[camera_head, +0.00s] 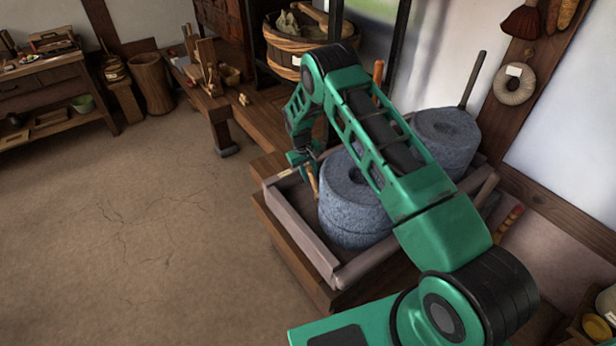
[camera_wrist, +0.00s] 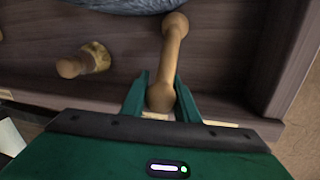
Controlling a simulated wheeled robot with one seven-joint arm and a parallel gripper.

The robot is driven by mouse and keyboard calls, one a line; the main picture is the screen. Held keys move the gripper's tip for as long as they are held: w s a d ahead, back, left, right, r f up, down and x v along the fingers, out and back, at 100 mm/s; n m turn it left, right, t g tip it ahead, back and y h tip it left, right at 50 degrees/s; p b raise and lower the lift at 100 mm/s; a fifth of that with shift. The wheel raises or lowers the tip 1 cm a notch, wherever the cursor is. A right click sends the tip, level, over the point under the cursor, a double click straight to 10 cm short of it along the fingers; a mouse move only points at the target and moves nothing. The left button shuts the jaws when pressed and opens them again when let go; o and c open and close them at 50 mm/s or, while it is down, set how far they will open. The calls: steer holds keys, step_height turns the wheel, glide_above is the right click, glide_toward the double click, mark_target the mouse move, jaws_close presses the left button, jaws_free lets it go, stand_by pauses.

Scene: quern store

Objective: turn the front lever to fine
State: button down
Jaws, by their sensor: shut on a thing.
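My gripper (camera_head: 302,160) reaches down at the left end of the wooden trough that holds the millstones. In the wrist view my gripper (camera_wrist: 160,85) has its two green fingers on either side of the knobbed end of a pale wooden lever (camera_wrist: 173,45), shut on it. The lever runs up from the fingers towards the grey stone (camera_wrist: 125,4). In the head view the lever (camera_head: 313,183) shows as a short tan stick beside the front millstone (camera_head: 352,215). A second wooden knob on a round base (camera_wrist: 85,62) stands apart, left of my fingers. Small pale labels lie near the fingers; their words cannot be read.
The trough's raised wall (camera_head: 305,235) borders the front stone. A second millstone (camera_head: 446,140) with an upright handle stands behind it. A low bench (camera_head: 225,105) with wooden tools and a wooden tub (camera_head: 290,50) are beyond. The floor at left (camera_head: 150,220) is clear.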

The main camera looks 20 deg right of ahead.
steer(key=shift+w+d+m, duration=0.1)
steer(key=shift+m, duration=0.3)
steer(key=shift+d, duration=0.1)
steer(key=c, duration=1.4)
jaws_free()
steer(key=shift+r, duration=0.1)
steer(key=r, duration=0.3)
steer(key=a+r, duration=0.1)
steer(key=r, duration=0.3)
steer(key=a+r, duration=0.1)
steer(key=r, duration=0.2)
steer(key=shift+r, duration=0.15)
